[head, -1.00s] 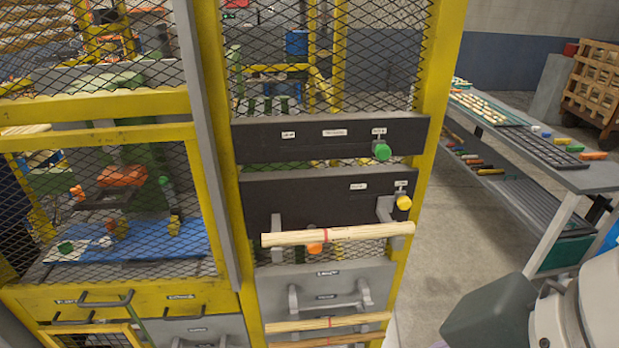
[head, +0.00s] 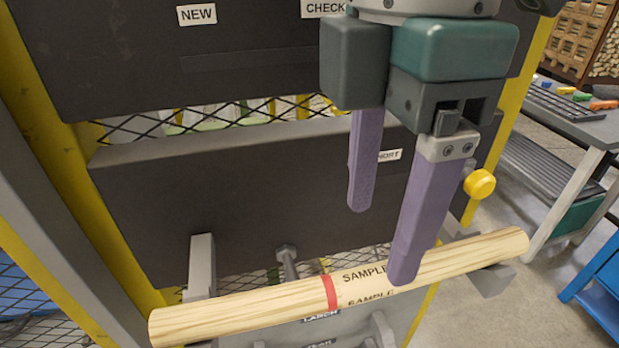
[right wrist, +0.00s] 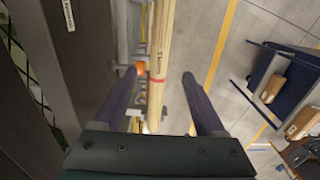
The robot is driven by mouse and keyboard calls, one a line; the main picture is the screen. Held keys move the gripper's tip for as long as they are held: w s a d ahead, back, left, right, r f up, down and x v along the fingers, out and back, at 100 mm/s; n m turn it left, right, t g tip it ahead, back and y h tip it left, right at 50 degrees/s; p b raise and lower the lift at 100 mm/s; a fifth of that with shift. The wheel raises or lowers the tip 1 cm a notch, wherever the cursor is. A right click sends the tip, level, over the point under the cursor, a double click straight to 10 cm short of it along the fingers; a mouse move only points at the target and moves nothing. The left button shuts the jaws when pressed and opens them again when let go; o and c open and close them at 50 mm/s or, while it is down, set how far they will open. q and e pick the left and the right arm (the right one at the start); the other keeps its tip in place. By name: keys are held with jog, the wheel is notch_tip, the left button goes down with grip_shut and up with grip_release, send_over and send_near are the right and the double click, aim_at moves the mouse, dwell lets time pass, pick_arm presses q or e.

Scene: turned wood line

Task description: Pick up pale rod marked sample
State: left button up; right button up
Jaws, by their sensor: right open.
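The pale wood rod (head: 235,308) has a red band and the word SAMPLE printed twice. It lies on grey brackets (head: 201,268) in front of a dark panel, its right end a little higher in the head view. My right gripper (head: 380,243) is open and empty, fingers pointing down at the rod. One purple finger overlaps the rod beside the lettering; the other ends above it. In the right wrist view the rod (right wrist: 161,50) lines up with the gap between the open fingers (right wrist: 162,77). My left gripper is out of view.
The dark panels (head: 150,215) stand close behind the rod. A yellow knob (head: 480,184) is right of the fingers. A yellow post (head: 60,150) stands at left. Labelled grey fronts lie below the rod. A grey table (head: 580,125) is farther right, with open floor between.

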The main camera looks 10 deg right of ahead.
aim_at(365, 273)
jog(key=shift+s+f, duration=0.1)
jog(key=shift+f, duration=0.7)
notch_tip(365, 273, down, 5)
jog(key=shift+a+f+p, duration=0.1)
jog(key=shift+a+p, duration=0.05)
jog(key=shift+p, duration=0.6)
grip_shut()
